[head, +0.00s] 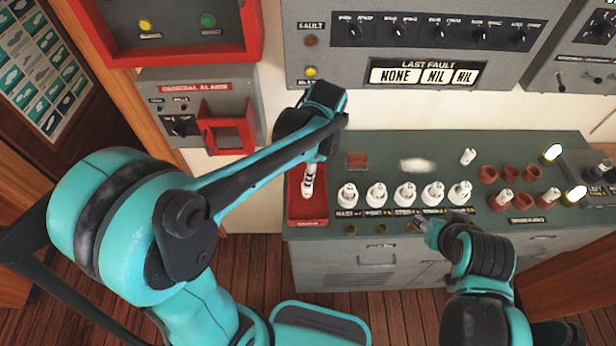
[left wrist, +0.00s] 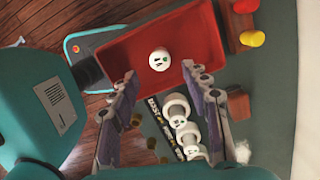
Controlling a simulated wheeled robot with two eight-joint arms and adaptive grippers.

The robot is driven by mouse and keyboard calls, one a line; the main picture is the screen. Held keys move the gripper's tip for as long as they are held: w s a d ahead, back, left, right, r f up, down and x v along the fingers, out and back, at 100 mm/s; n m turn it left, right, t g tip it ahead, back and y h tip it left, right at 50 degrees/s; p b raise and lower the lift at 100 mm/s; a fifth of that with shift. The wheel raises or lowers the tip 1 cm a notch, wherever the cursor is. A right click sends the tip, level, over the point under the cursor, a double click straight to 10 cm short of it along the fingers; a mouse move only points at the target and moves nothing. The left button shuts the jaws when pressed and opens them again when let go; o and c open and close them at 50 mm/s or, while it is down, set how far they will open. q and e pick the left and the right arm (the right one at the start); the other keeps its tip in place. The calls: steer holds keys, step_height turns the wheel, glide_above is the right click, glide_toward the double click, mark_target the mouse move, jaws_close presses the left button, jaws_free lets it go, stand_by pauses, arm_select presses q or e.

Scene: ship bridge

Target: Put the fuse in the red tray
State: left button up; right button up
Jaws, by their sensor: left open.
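The red tray (head: 308,212) sits at the left end of the console; it also shows in the left wrist view (left wrist: 204,35). A white fuse (head: 309,181) with dark marks is over the tray in the head view. In the left wrist view its round white end (left wrist: 159,60) shows against the tray floor, beyond my fingertips. My left gripper (left wrist: 160,82) is open above the tray, fingers apart and not touching the fuse. In the head view its fingers are mostly hidden by the arm. My right gripper (head: 428,232) is by the console's front edge; its jaws are unclear.
A row of white fuses (head: 405,194) stands just right of the tray. Another small white piece (head: 467,156) stands farther back. Red-brown sockets (head: 505,173) and lit lamps (head: 553,152) are at the right. A grey panel (head: 420,40) rises behind.

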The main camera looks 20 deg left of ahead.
arm_select(q)
step_height(320, 180, up, 4)
steer(key=s+a+r+n+t, duration=0.1)
steer(key=s+a+n+t, duration=0.1)
steer(key=s+n, duration=0.3)
steer(key=s+a+r+n+t+h, duration=0.1)
steer(key=s+a+n+t, duration=0.2)
steer(key=n, duration=0.9)
steer(key=shift+s+a+r+t+p, duration=0.25)
steer(key=shift+s+t+p, duration=0.2)
steer(key=shift+s+t, duration=0.7)
step_height(320, 180, down, 8)
steer(key=b, duration=0.7)
steer(key=shift+r+b, duration=0.2)
steer(key=shift+b, duration=0.1)
